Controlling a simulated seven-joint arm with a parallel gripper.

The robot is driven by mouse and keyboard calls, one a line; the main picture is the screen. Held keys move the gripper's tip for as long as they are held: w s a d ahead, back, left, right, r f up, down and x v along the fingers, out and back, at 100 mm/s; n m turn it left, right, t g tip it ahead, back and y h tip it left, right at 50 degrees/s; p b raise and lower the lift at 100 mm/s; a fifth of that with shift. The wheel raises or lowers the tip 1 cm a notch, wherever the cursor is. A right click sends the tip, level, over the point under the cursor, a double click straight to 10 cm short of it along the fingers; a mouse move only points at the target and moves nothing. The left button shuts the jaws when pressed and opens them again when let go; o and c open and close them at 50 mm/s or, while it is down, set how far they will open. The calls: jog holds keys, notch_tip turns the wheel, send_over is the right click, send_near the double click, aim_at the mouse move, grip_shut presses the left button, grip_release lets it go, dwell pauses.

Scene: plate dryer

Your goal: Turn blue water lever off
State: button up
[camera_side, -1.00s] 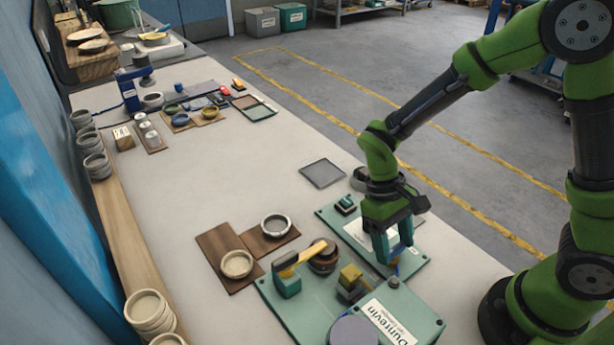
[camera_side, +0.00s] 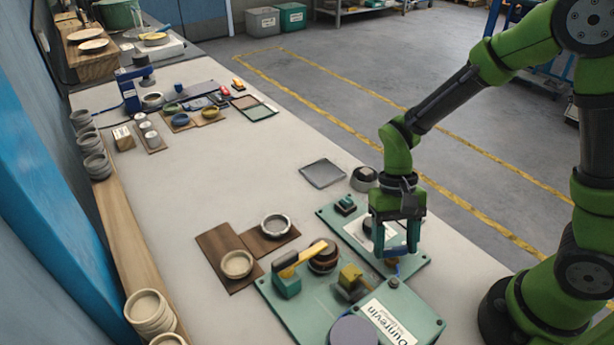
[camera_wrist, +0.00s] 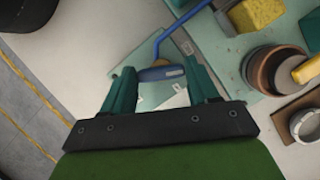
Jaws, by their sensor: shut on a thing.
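The blue water lever (camera_wrist: 160,73) has a blue handle and a blue stem that runs to the upper right in the wrist view. Its handle lies between the two teal fingers of my gripper (camera_wrist: 160,69), which is shut on it. In the side view my gripper (camera_side: 395,248) points down over the far teal board (camera_side: 333,216). There the fingers largely hide the lever, so I cannot read its full angle in that view.
A nearer teal board (camera_side: 300,318) carries a yellow-handled lever (camera_side: 303,258), a yellow block (camera_side: 351,273) and a grey round disc (camera_side: 353,331). Bowls on brown mats (camera_side: 217,245) stand to the left. A dark round item (camera_side: 364,178) sits behind my gripper. The table's middle is clear.

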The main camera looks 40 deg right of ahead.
jog(key=m+y, duration=0.1)
jog(key=m, duration=0.2)
jog(key=m+t+y, duration=0.1)
jog(key=m, duration=0.2)
jog(key=shift+s+d+m+t, duration=0.1)
jog(key=shift+d+m+t, duration=0.05)
jog(key=shift+m+t, duration=0.15)
jog(key=m+t, duration=0.1)
jog(key=m, duration=0.2)
jog(key=m+t, duration=0.1)
jog(key=m, duration=0.1)
jog(key=shift+s+m+y, duration=0.15)
jog(key=shift+m+y, duration=0.15)
jog(key=shift+m, duration=0.1)
jog(key=o, duration=1.1)
jog(key=shift+c, duration=0.2)
jog(key=shift+r, duration=0.1)
jog(key=v, duration=1.6)
jog(key=shift+s+r, duration=0.2)
jog(key=shift+r, duration=0.2)
jog(key=shift+d, duration=0.1)
